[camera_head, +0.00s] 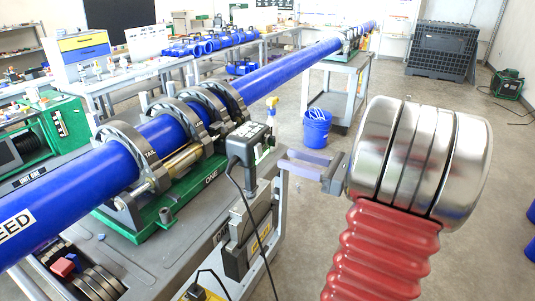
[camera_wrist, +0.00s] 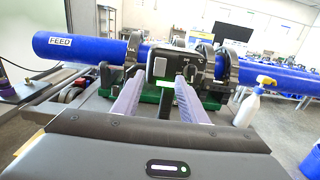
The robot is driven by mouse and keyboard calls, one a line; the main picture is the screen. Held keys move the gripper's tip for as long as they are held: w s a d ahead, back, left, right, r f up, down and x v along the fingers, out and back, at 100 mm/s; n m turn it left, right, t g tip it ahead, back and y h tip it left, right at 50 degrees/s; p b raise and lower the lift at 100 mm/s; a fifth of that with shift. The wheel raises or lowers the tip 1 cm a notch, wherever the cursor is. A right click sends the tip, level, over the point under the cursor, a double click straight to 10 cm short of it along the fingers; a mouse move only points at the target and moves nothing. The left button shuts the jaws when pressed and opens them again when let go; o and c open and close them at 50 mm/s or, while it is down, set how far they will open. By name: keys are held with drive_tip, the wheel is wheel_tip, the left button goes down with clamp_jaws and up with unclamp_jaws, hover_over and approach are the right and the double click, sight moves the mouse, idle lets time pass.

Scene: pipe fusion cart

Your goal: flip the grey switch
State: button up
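A black control box (camera_head: 248,143) stands at the near side of the pipe clamps with a cable hanging from it. It also shows in the wrist view (camera_wrist: 176,66), straight ahead between and beyond my fingers.
A blue pipe (camera_head: 70,195) marked FEED runs through several grey ring clamps (camera_head: 203,115) on a green base. A white spray bottle (camera_wrist: 248,103) stands right of my fingers. A blue bucket (camera_head: 317,128) is on the floor. The floor at right is largely clear.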

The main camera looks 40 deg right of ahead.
sight(260, 151)
drive_tip(key=shift+x, duration=3.95)
drive_tip(key=shift+f, duration=0.1)
drive_tip(key=shift+c, duration=0.3)
clamp_jaws()
